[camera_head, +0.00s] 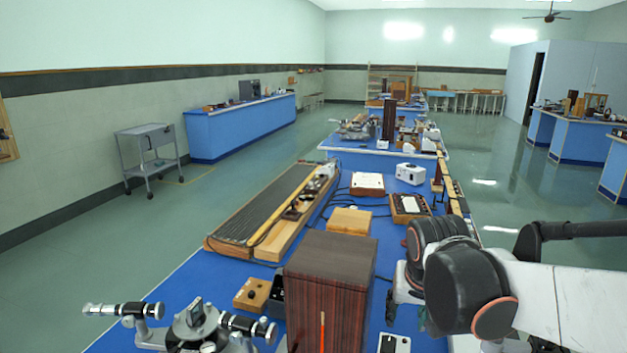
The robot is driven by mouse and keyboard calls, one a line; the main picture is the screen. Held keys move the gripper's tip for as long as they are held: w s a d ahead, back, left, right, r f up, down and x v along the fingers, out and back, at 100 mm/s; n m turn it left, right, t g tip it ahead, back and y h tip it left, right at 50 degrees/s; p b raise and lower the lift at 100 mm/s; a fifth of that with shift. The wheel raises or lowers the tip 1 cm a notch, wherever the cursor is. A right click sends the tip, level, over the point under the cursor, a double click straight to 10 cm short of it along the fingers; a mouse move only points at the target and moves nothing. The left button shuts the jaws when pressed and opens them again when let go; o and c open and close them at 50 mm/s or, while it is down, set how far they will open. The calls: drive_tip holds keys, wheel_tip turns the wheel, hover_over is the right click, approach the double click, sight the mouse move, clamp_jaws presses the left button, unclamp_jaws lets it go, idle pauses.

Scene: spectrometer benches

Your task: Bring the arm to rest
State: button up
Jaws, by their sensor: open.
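My arm comes in from the right edge, with a white link and black joints ringed in orange, over the right side of the near blue bench (215,275). My gripper (402,288) shows only in part, at the left of the black joints, low over the bench. It is open, and I see nothing held in it. Its fingertips are hard to make out, and my joints hide part of it.
A tall dark wooden box (330,290) stands close left of my gripper. A metal spectrometer (195,325) is at the front left. A long wooden instrument (270,215), a wooden block (350,221) and a white device (411,174) lie further back.

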drive_tip(key=s+r+n+t, duration=0.2)
drive_tip(key=s, duration=1.2)
drive_tip(key=shift+s+d+r+n+t+y, duration=0.2)
drive_tip(key=shift+s+d+n+t+y, duration=0.1)
drive_tip(key=shift+t, duration=0.1)
